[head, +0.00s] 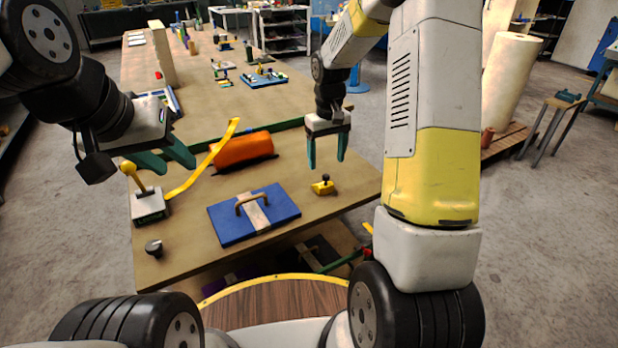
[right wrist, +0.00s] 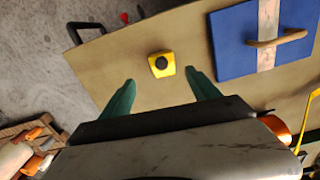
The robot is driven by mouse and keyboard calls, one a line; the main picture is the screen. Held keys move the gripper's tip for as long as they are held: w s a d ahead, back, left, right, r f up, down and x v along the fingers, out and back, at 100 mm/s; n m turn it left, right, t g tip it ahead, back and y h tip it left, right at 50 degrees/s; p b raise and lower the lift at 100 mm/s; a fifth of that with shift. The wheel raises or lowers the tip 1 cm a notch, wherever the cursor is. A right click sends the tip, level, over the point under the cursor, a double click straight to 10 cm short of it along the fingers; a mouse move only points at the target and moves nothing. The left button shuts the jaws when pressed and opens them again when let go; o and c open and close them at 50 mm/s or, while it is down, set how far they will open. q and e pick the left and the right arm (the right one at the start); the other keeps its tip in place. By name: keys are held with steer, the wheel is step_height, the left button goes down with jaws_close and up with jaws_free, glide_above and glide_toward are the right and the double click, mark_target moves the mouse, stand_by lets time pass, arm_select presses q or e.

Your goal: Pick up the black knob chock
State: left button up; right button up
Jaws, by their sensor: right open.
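The black knob chock is a small yellow block (head: 322,188) with a black knob on top. It sits on the tan table right of the blue board, and in the right wrist view (right wrist: 157,70) it lies beyond the fingertips, between their lines. My right gripper (head: 326,164) is open and empty, pointing down above the table just behind the chock, not touching it. Its two green fingers also show in the right wrist view (right wrist: 160,82). My left gripper (head: 178,168) is at the left, with its green fingers apart and nothing seen between them.
A blue board (head: 226,227) with a brown handle lies left of the chock. An orange roll (head: 243,150) lies behind it. A yellow-handled tool (head: 148,205), a yellow strip (head: 205,160) and a dark knob (head: 153,247) are further left. The table around the chock is clear.

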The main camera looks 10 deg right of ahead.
mark_target(324, 178)
steer(key=f, duration=0.7)
steer(key=shift+s+a+f, duration=0.1)
steer(key=shift+a+f, duration=0.15)
steer(key=shift+f, duration=0.15)
steer(key=c, duration=1.5)
steer(key=shift+r, duration=0.15)
